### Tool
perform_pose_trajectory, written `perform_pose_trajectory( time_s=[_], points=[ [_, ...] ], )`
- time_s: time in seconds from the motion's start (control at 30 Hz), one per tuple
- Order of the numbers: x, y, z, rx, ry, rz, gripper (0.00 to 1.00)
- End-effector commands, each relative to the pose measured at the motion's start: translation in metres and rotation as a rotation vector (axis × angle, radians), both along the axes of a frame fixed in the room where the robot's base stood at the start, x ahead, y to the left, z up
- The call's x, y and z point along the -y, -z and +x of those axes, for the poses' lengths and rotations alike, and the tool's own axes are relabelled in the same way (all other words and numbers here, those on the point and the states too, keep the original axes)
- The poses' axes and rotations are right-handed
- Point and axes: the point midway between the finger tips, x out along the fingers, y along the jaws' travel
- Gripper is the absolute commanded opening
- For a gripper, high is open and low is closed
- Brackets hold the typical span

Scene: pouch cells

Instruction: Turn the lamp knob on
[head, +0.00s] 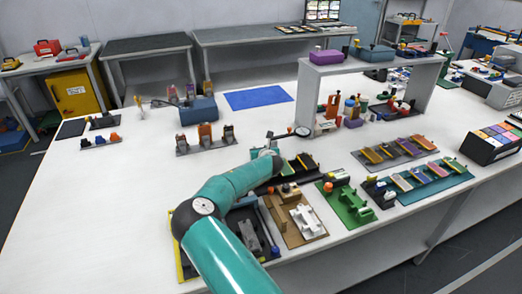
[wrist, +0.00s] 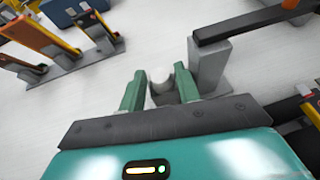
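The lamp shows in the head view as a dark bar with a round dark-rimmed head (head: 302,131), just beyond the end of my arm. In the wrist view, a pale round knob (wrist: 160,76) stands on a small grey base, beside a grey block (wrist: 208,64) that carries a black bar (wrist: 255,22). My gripper (wrist: 159,72) is open, with its two green fingers on either side of the knob. I cannot tell whether the fingers touch it. In the head view my gripper (head: 265,153) is small and partly hidden by my arm.
A rack with upright orange and grey levers (wrist: 50,50) stands to the left in the wrist view. In the head view a blue mat (head: 258,97) lies behind, a grey shelf (head: 375,68) stands at back right, and several fixtures crowd the front.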

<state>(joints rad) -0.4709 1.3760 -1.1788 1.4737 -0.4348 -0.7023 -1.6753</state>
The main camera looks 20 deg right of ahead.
Motion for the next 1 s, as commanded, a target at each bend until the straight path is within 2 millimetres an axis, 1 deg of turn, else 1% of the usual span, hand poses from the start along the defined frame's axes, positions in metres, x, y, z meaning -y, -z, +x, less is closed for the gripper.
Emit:
perform_pose_trajectory(
  time_s=[0.13, 0.17, 0.3, 0.67, 0.87, 1.0],
  points=[
    [0.0001, -0.0001, -0.0003, 0.0, 0.0, 0.0, 0.32],
    [0.0001, -0.0002, -0.0003, 0.0, 0.0, 0.0, 0.28],
    [0.0001, -0.0003, -0.0003, 0.0, 0.0, 0.0, 0.01],
    [-0.0018, -0.0007, 0.0, 0.001, 0.036, 0.001, 0.01],
    [-0.0038, -0.0005, 0.0005, 0.001, 0.132, 0.0, 0.01],
    [-0.0054, -0.0006, 0.0012, 0.001, 0.237, 0.001, 0.01]
  ],
)
